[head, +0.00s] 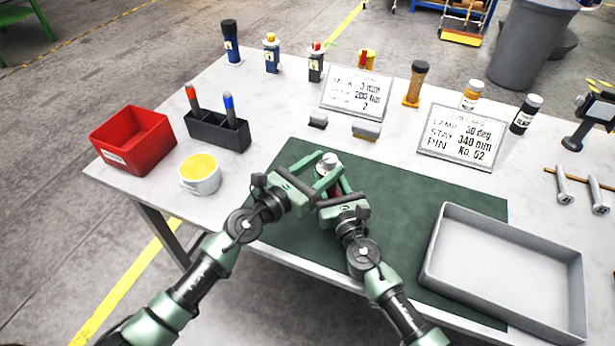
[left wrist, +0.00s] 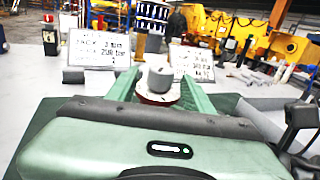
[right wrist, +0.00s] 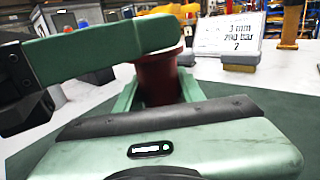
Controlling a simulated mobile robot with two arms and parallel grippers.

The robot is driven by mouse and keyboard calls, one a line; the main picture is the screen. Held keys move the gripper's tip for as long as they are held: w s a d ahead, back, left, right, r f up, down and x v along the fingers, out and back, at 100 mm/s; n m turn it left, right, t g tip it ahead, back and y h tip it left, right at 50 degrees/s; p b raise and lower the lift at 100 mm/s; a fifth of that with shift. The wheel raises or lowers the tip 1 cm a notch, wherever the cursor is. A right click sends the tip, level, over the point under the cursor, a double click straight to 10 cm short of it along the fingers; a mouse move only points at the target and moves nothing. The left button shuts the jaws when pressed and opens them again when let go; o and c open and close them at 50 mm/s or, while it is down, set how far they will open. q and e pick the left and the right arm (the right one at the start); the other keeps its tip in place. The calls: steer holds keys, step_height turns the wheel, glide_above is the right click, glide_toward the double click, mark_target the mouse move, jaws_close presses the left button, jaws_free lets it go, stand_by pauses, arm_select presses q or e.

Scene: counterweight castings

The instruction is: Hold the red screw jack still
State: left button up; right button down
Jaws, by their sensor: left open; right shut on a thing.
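The red screw jack stands upright on the green mat (head: 420,195). Its red body (right wrist: 160,80) shows between my right fingers in the right wrist view. My right gripper (head: 335,188) is shut on the red body. My left gripper (head: 322,177) is open, its fingers on either side of the grey top with gaps. A left finger crosses above the right gripper in the right wrist view and hides part of the jack.
A grey tray (head: 500,262) lies at the mat's right. A red bin (head: 132,140), a black pen holder (head: 217,132) and a yellow-filled mug (head: 199,174) stand at left. Two lettered signs (head: 357,92) (head: 461,137) and small grey blocks (head: 366,130) lie behind the jack.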

arm_select(q)
steer(key=v, duration=0.7)
